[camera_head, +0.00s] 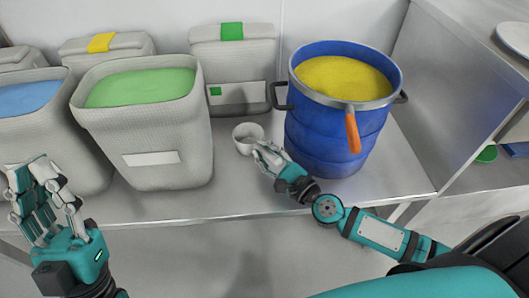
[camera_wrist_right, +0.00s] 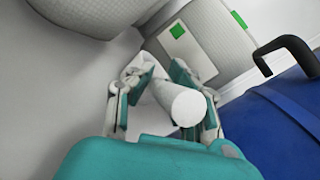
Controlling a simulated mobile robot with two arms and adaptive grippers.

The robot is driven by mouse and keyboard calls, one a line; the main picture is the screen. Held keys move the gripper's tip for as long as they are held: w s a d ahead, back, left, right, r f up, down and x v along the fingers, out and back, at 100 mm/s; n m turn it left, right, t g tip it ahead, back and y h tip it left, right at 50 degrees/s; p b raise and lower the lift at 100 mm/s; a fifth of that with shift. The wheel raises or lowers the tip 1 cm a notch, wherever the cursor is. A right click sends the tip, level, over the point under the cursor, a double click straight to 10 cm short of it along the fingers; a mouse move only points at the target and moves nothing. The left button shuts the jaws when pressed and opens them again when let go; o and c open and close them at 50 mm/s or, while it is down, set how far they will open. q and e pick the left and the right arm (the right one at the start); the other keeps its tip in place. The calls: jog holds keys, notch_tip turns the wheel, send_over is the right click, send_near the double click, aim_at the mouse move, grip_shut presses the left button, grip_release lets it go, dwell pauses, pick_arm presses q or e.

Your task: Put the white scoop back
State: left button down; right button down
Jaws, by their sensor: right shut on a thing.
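The white scoop (camera_head: 246,137) is over the steel bench, between the bin of green powder and the blue drum. My right gripper (camera_head: 265,158) is shut on its handle. In the right wrist view the fingers (camera_wrist_right: 155,95) close around the thick white handle (camera_wrist_right: 184,105), and the scoop's bowl is partly hidden behind them. I cannot tell whether the scoop touches the bench. My left gripper (camera_head: 35,185) is open and empty, in front of the bench at the far left, with its fingers pointing up.
The bin of green powder (camera_head: 150,135) stands left of the scoop. The blue drum (camera_head: 315,145) of yellow powder, with an orange handle (camera_head: 352,132) over its rim, stands close on the right. A green-tagged lidded bin (camera_head: 233,65) stands behind. Bare bench (camera_head: 235,190) lies in front.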

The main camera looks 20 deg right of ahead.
jog(key=c, duration=1.2)
grip_release()
jog(key=shift+c, duration=0.2)
